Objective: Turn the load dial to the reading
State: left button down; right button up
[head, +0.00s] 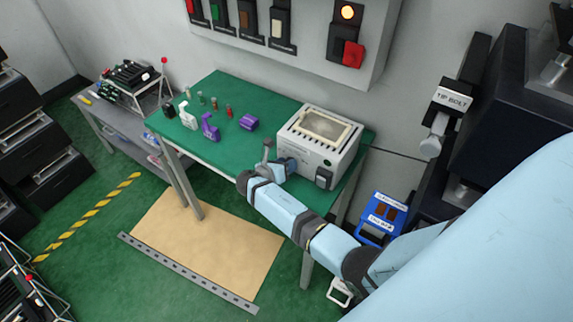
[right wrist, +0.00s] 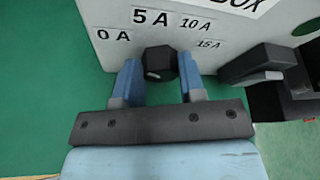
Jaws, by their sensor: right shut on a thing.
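The load box (head: 340,158) is a white box with a pale framed top, standing at the right end of the green table. In the right wrist view, its white face (right wrist: 225,50) carries the labels 0 A, 5 A, 10 A and 15 A. The black load dial (right wrist: 161,62) sits just below the 5 A label, with a light mark on its lower side. My right gripper (right wrist: 160,80) is shut on the dial, one blue finger on each side. It also shows in the head view at the box's front (head: 277,165), where the dial is hidden. My left gripper is out of view.
A black switch (right wrist: 260,65) sticks out of the box beside the dial. Purple items (head: 210,127), a white spray bottle (head: 187,115) and small bottles stand on the green table (head: 222,90). A blue caddy (head: 380,217) is at right. Bare floor (head: 95,260) lies at left.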

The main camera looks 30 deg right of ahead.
jog(key=shift+n, duration=0.3)
jog(key=shift+g, duration=0.4)
jog(key=o, duration=0.9)
jog(key=shift+w, duration=0.1)
